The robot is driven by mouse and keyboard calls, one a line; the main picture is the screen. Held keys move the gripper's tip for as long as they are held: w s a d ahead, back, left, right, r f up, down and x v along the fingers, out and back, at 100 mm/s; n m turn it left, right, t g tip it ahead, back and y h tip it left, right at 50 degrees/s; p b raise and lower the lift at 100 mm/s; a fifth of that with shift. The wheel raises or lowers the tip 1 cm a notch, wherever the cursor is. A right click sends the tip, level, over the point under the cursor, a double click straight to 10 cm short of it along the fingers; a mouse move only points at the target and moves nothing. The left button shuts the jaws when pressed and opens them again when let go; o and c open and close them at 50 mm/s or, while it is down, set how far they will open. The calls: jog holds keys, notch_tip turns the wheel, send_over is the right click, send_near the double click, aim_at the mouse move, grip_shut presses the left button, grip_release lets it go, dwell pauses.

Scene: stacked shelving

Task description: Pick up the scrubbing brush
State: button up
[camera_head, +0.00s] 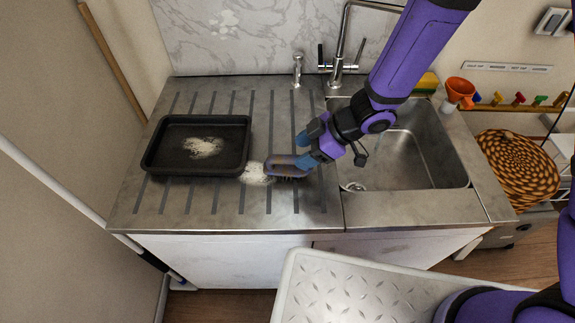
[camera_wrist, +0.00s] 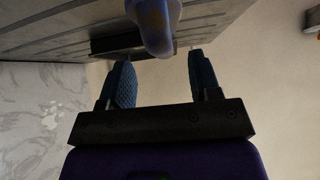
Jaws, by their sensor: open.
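The scrubbing brush (camera_head: 284,164) has a brownish-purple looped handle and dark bristles. It is on the ribbed metal drainboard, right of the black tray, at my gripper's fingertips in the head view. My gripper (camera_head: 306,150) has blue fingers and reaches down from the upper right. In the wrist view, the brush (camera_wrist: 156,24) shows at the top centre, beyond and between the two spread fingers of my gripper (camera_wrist: 160,75). The fingers are open. Whether either finger touches the brush cannot be told.
A black baking tray (camera_head: 152,160) with a whitish patch sits left on the drainboard (camera_head: 200,205). Another whitish patch lies beside the brush. The sink basin (camera_head: 425,165) and tap (camera_head: 338,75) are to the right. A yellow sponge (camera_head: 428,82) and orange funnel (camera_head: 460,88) stand behind.

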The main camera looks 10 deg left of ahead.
aim_at(291, 157)
jog(key=shift+x, duration=2.6)
jog(key=shift+s+a+r, duration=0.1)
jog(key=shift+a+r, duration=0.05)
jog(key=shift+r, duration=0.05)
jog(key=c, duration=0.6)
